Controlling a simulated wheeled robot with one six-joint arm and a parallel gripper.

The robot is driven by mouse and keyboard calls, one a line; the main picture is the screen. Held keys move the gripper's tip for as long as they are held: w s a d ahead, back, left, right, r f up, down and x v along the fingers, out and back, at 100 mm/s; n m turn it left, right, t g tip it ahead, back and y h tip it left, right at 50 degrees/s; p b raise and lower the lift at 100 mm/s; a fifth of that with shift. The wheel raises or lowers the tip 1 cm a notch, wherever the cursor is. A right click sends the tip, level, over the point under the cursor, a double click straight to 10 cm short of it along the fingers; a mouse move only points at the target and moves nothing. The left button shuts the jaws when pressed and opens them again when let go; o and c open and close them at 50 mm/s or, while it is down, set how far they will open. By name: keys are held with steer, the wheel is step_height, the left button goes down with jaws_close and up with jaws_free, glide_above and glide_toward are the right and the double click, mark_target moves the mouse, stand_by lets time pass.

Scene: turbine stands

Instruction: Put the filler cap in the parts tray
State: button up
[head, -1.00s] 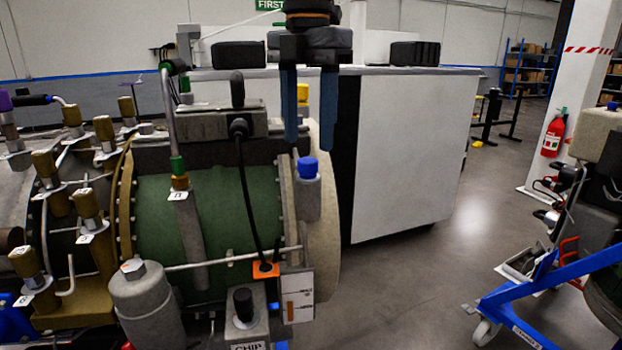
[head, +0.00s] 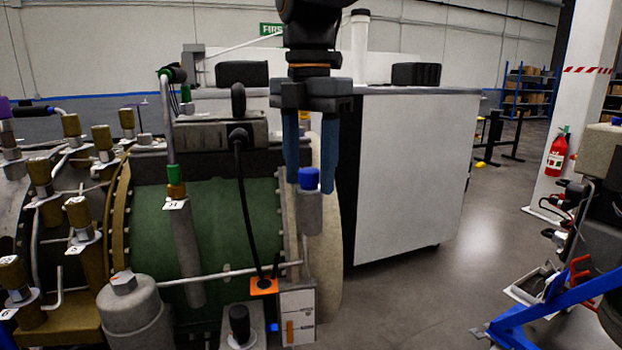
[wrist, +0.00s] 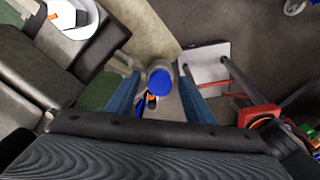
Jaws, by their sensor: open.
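The filler cap appears to be the blue-topped cap (head: 309,178) on an upright grey cylinder at the right end of the green turbine casing. My gripper (head: 309,186) is open, with its two blue fingers pointing down on either side of the cap. In the wrist view the cap (wrist: 161,79) sits between the spread fingertips, with a gap on both sides. A shallow pale tray (head: 522,290) shows at the right beside a blue-framed cart, partly hidden; I cannot tell for certain that it is the parts tray.
The green casing (head: 235,225) carries a thin pipe and a black cable close to the cap. A large white cabinet (head: 410,170) stands behind. The blue cart frame (head: 535,310) is at the right. Open floor (head: 430,290) lies between casing and cart.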

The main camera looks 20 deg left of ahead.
steer(key=shift+p, duration=0.5)
stand_by(0.4)
jaws_close()
jaws_free()
